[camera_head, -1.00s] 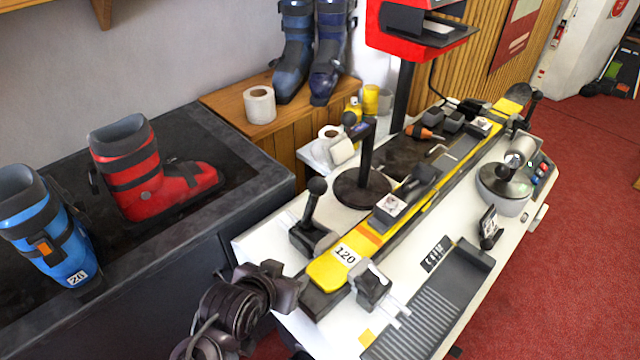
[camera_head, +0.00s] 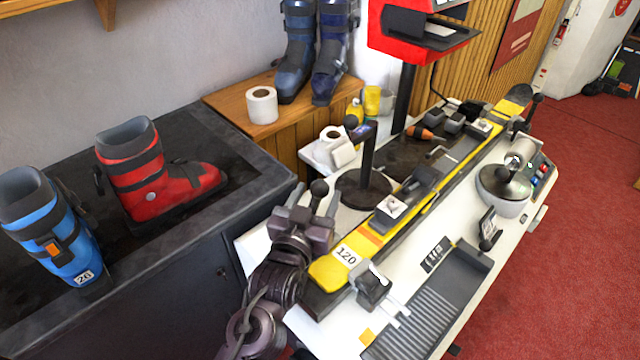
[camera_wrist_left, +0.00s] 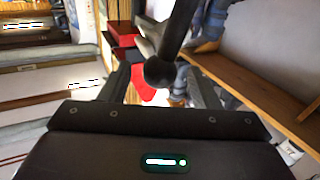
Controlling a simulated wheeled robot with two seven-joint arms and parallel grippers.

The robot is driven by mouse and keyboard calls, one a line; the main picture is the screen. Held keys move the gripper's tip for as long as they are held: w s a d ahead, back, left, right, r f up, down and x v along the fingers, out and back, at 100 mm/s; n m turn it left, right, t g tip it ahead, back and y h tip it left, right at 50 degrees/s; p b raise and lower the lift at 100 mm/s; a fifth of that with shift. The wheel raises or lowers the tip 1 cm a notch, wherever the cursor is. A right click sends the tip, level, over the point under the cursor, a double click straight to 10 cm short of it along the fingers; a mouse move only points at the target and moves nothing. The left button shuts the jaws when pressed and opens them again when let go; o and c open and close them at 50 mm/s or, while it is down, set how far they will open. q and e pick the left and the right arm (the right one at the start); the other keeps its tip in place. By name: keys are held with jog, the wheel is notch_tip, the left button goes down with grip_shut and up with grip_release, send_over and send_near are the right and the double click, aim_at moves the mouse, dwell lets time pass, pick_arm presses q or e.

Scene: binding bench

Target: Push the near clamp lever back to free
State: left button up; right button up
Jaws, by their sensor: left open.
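The near clamp lever (camera_head: 319,188) has a black ball knob and stands at the near end of the yellow ski (camera_head: 335,268). My left gripper (camera_head: 315,198) is at this lever with its fingers open. In the head view the knob shows between the fingertips, and the gripper hides the lever's lower part and most of its clamp. In the left wrist view the knob (camera_wrist_left: 160,72) and its shaft lie between the two spread fingers (camera_wrist_left: 160,88). I cannot tell whether they touch. My right gripper is not in view.
A dark post on a round base (camera_head: 362,190) stands just right of my left gripper. The far clamp lever (camera_head: 535,102) is at the ski's far end. A blue boot (camera_head: 55,235) and a red boot (camera_head: 150,180) stand on the dark counter at left.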

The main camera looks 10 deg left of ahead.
pick_arm(q)
jog(key=shift+w+d, duration=0.15)
jog(key=shift+w, duration=1.2)
grip_shut()
